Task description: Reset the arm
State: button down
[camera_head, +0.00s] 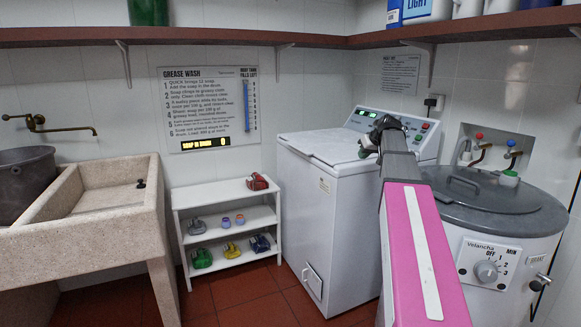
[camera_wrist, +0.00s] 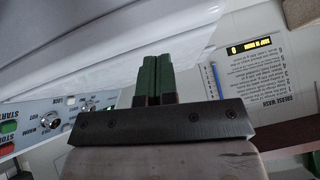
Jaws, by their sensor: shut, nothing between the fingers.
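My arm reaches up from the lower right in the head view, with a pink and white link in front. My gripper (camera_head: 367,147) is at its far end, above the white top-loading washing machine (camera_head: 327,190) and close to its control panel (camera_head: 398,127). In the wrist view my gripper (camera_wrist: 157,62) shows two green fingers side by side, shut with nothing between them. The washing machine's white lid (camera_wrist: 70,45) fills the upper left of the wrist view, and the panel with its buttons (camera_wrist: 50,120) lies at the left. The gap between fingers and machine cannot be judged.
A round grey-lidded tub (camera_head: 480,190) stands right of the washer, with taps (camera_head: 482,150) behind it. A stone washboard sink (camera_head: 95,200) and dark bucket (camera_head: 22,180) are further left. A brown shelf (camera_head: 250,40) runs overhead.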

jog(key=s+a+f+m+g+h, duration=0.15)
jog(key=s+a+f, duration=0.35)
jog(key=f, duration=0.5)
jog(key=s+a+f+g, duration=0.2)
jog(key=s+a+f, duration=0.1)
jog(key=s+f, duration=0.65)
jog(key=s+a+f+m+g+h, duration=0.15)
jog(key=s+a+f, duration=0.25)
jog(key=f, duration=0.8)
jog(key=s+a+f+g+h, duration=0.1)
jog(key=s+a+f+g, duration=0.1)
jog(key=s+f, duration=0.6)
jog(key=s+a, duration=0.1)
jog(key=s, duration=0.3)
jog(key=shift+s+f, duration=0.15)
jog(key=shift+f, duration=0.25)
